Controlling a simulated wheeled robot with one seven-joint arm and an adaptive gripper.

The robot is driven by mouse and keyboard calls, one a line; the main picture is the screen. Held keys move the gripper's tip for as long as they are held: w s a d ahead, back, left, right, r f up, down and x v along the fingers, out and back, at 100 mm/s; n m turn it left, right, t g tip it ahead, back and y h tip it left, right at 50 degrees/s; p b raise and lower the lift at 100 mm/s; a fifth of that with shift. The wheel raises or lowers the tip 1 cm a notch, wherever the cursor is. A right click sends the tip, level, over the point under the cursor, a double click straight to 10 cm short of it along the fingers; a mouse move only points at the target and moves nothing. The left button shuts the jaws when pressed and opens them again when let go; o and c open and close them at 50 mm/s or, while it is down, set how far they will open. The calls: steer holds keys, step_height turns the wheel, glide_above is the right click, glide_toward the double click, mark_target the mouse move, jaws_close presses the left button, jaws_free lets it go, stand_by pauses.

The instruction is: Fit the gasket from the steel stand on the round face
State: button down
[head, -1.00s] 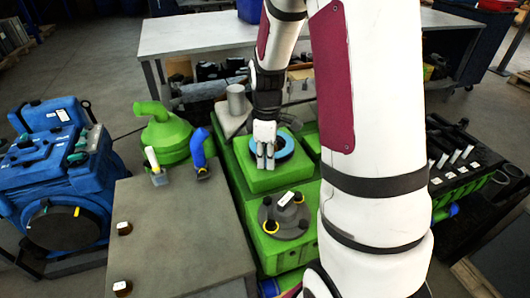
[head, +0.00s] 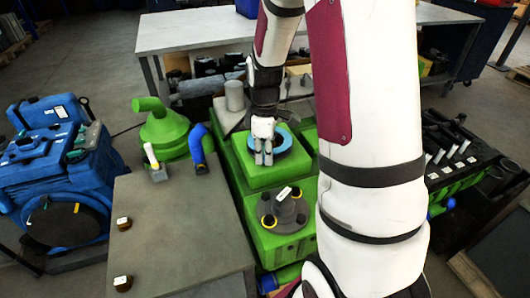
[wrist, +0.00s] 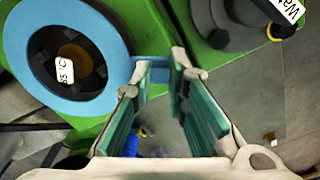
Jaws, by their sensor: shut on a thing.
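The gasket is a flat blue ring with a small tab (wrist: 83,94); it also shows in the head view (head: 285,142). My gripper (wrist: 162,68) is shut on the tab, with the ring out to the left of the fingers. In the head view my gripper (head: 264,158) points down at the near left edge of the ring. The ring is over the round face on top of the green block (head: 257,178). A dark recess with a white label (wrist: 66,70) shows through its hole. I cannot tell whether the ring touches the face. The grey steel stand (head: 180,230) is at the lower left.
A dark round flange (head: 284,210) with a label and posts sits on the green body nearer me. Two small knobs (head: 123,223) are on the stand.

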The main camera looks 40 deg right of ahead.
steer(key=shift+f+b, duration=0.45)
steer(key=shift+f, duration=0.5)
stand_by(0.4)
stand_by(0.5)
steer(key=c, duration=1.5)
jaws_free()
steer(key=shift+r, duration=0.1)
step_height(320, 180, up, 12)
steer(key=shift+f, duration=0.1)
